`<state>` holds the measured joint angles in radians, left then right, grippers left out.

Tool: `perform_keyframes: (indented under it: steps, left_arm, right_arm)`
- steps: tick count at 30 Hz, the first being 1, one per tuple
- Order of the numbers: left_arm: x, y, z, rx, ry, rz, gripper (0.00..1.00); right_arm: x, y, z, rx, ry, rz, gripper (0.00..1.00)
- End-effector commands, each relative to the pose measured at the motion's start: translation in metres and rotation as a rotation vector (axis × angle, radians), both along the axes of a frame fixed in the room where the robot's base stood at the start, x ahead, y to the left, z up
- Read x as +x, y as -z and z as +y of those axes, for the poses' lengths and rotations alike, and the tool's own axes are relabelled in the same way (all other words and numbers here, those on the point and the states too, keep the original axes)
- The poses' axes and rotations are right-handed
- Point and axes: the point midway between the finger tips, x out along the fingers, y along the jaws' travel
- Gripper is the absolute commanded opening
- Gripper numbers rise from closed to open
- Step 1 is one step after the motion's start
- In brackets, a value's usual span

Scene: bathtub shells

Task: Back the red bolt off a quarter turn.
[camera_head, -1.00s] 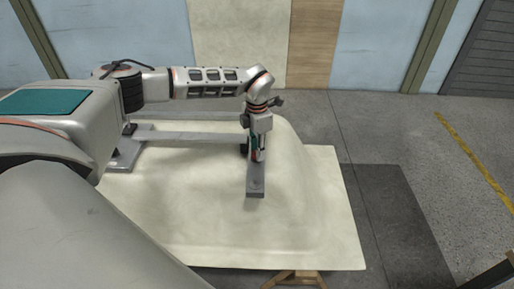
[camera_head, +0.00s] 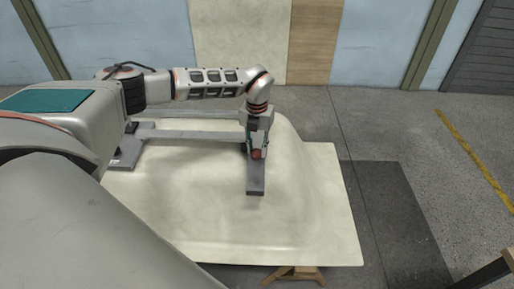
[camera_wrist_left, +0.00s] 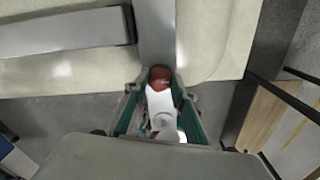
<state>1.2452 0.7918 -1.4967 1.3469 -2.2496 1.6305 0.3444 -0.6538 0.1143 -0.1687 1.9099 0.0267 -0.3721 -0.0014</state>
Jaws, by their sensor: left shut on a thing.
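The red bolt (camera_head: 257,154) shows as a small red end at my left gripper, over the grey bar on the pale bathtub shell (camera_head: 200,215). In the left wrist view the red bolt (camera_wrist_left: 160,75) has a rounded red head and a white body running back between the teal fingers. My left gripper (camera_head: 256,149) is shut on it, with a finger on either side in the left wrist view (camera_wrist_left: 160,90). How the bolt meets the bar is hard to make out. My right gripper is not in view.
A grey bar (camera_head: 256,183) lies beneath the gripper, and another long bar (camera_head: 190,135) runs across the shell to the left. A wooden support (camera_head: 295,274) shows under the shell's front edge. The shell's front and right surface is clear.

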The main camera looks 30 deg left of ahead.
Motion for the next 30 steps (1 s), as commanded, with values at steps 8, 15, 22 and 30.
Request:
perform_keyframes:
  steps: [8,15,22,30]
  left_arm:
    - [-0.0001,0.0002,0.0002,0.001,-0.067,0.0,0.04]
    - [-0.0001,0.0002,0.0002,0.001,-0.077,0.0,0.04]
    - [-0.0001,0.0001,0.0002,0.001,-0.076,0.0,0.3]
    - [-0.0001,0.0,0.0002,0.0,-0.075,0.0,0.42]
  right_arm:
    - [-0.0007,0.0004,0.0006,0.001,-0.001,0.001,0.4]
    - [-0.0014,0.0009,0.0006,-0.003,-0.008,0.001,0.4]
    - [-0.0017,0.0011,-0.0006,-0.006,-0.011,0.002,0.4]
    - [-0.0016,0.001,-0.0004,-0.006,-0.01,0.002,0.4]
